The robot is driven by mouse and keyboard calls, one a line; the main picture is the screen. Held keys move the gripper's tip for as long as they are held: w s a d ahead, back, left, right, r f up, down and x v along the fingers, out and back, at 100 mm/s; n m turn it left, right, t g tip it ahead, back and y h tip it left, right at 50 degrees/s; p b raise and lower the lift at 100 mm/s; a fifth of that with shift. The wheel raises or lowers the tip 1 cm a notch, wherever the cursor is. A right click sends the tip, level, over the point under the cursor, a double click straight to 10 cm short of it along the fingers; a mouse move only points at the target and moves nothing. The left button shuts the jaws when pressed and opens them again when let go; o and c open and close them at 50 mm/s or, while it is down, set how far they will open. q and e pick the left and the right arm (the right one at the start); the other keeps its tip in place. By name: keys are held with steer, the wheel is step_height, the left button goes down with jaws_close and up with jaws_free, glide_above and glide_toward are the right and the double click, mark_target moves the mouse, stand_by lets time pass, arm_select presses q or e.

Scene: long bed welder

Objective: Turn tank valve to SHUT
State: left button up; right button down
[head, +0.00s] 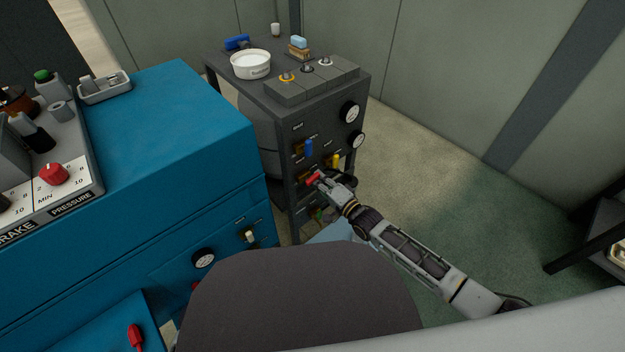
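A dark grey cart (283,135) stands in the middle, with a rounded grey tank (262,135) partly visible inside it. Its front panel carries a blue handle (309,148), a yellow handle (335,160) and, lower down, a red handle (312,179). The small labels beside them are too small to read, so I cannot tell which one is marked as the tank valve. My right gripper (322,182) is at the red handle, its fingertips touching or very close to it. The fingers are too small to show whether they are closed on it. My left gripper is out of view.
Two round gauges (349,112) stick out on the cart's right. A white bowl (250,64) and a sponge (299,43) sit on top. A blue machine (170,120) with a control box stands close on the left. The floor (440,150) to the right is clear.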

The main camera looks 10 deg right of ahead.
steer(key=shift+w+a+r, duration=0.1)
steer(key=shift+w+r, duration=0.05)
steer(key=shift+r, duration=0.15)
steer(key=p+v, duration=0.4)
steer(key=v, duration=0.3)
steer(key=shift+f, duration=0.35)
stand_by(0.3)
stand_by(0.4)
